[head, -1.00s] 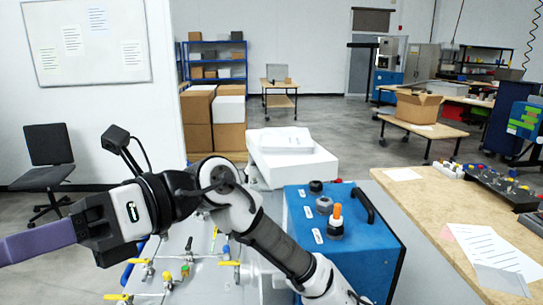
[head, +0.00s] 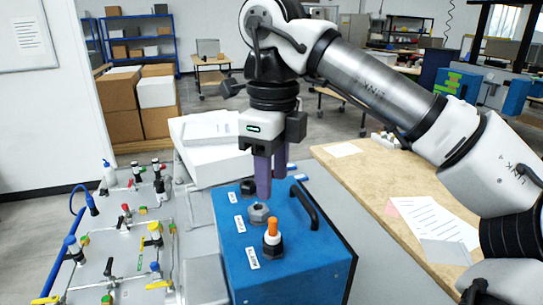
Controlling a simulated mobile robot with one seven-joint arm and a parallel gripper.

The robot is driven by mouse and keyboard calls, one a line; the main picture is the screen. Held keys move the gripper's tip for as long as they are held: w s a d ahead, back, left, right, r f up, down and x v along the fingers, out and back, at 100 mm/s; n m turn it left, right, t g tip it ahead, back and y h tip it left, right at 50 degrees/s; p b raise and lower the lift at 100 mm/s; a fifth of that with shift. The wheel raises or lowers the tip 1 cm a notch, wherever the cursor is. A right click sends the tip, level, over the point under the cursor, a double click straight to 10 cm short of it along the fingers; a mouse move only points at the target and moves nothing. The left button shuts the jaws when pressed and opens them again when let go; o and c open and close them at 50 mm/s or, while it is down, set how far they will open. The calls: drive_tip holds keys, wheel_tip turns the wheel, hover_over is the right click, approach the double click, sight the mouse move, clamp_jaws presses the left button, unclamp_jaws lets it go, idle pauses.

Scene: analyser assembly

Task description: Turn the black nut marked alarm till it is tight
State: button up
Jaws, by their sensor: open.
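The blue analyser box (head: 308,264) stands at the front centre with several fittings on its top. The nearest is a black nut (head: 272,250) with an orange piece (head: 272,228) standing up from it. The white label (head: 252,258) beside it seems to read alarm, though the print is small. My gripper (head: 270,188) points down with its purple fingers apart and empty. It is over the back part of the box, behind the black nut and apart from it. Whether the fingertips touch anything is unclear.
A grey hex nut (head: 258,212) and a black fitting (head: 248,186) stand close to my fingers. A black handle (head: 304,206) rises on the box's right. Valves and piping (head: 130,235) fill the left. A wooden table (head: 375,190) is at right.

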sight(273, 234)
drive_tip(key=shift+s+f+b, duration=0.1)
drive_tip(key=shift+f+b, duration=4)
drive_tip(key=shift+f, duration=2.4)
